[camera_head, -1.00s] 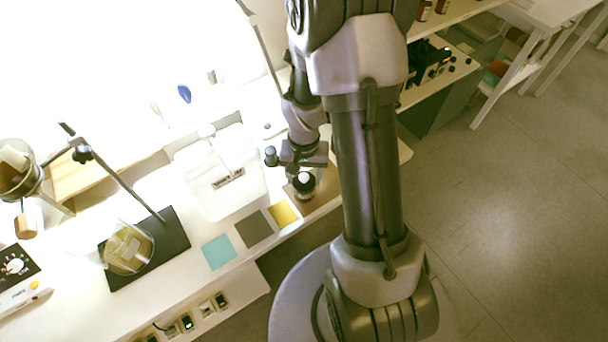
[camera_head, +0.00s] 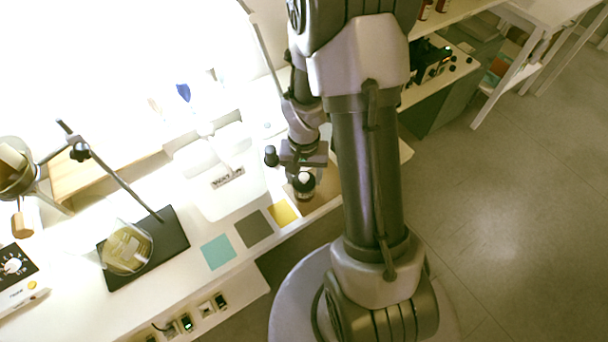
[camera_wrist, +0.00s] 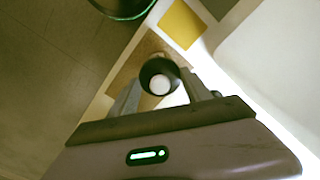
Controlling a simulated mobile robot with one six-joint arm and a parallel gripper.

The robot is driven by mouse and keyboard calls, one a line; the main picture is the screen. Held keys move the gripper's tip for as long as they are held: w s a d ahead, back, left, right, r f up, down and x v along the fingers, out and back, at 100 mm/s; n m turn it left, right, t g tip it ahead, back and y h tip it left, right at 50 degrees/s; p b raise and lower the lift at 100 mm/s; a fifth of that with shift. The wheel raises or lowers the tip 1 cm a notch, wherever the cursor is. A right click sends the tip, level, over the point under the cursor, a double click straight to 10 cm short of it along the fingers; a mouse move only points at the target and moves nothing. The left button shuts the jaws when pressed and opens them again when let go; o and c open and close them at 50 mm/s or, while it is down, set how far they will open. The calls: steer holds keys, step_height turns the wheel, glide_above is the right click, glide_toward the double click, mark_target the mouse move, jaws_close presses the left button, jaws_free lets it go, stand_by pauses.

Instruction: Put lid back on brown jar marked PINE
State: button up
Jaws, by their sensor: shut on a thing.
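A small dark round jar (camera_head: 304,190) with a white top stands on a brown patch near the front edge of the bench in the head view. My gripper (camera_head: 304,168) points down right above it. In the wrist view my gripper (camera_wrist: 162,88) has its two fingers on either side of a dark round piece with a white disc (camera_wrist: 160,85), which I take to be the lid. The fingers are shut on it. I cannot tell whether the lid sits on the jar or is just above it. No PINE marking is readable.
Yellow (camera_head: 283,213), grey (camera_head: 254,228) and teal (camera_head: 218,252) squares lie left of the jar. A white box (camera_head: 222,190) with a label stands behind them. A glass vessel (camera_head: 127,248) stands on a black plate farther left. The bench's front edge is close.

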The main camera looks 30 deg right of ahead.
steer(key=o, duration=1.8)
steer(key=shift+r, duration=0.1)
step_height(320, 180, up, 7)
steer(key=p, duration=0.5)
jaws_close()
stand_by(0.4)
